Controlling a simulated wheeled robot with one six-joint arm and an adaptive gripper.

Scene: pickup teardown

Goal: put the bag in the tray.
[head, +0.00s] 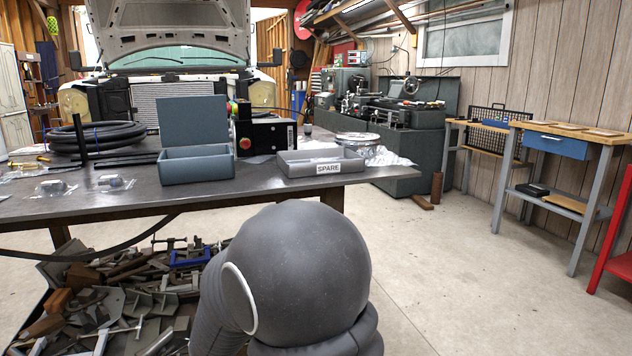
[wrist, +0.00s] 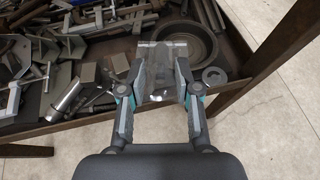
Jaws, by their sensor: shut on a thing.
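My gripper (wrist: 160,76) shows in the wrist view, its two fingers closed on a clear plastic bag (wrist: 167,58) held between the fingertips. The bag is see-through, and its contents are hard to make out. It hangs in front of the scrap bin below the table edge, as seen from the wrist. In the head view my arm hides the gripper and this bag. A low grey open tray labelled SPARE (head: 318,170) stands near the right end of the table and looks empty. Two more clear bags with small parts, one bag (head: 52,187) and another bag (head: 113,182), lie at the table's left.
A blue-grey box with its lid up (head: 196,166) stands left of the tray on the dark table (head: 250,195). Behind are a black device with a red button (head: 262,136) and a coiled hose (head: 95,136). Crumpled clear plastic (head: 390,157) lies right of the tray.

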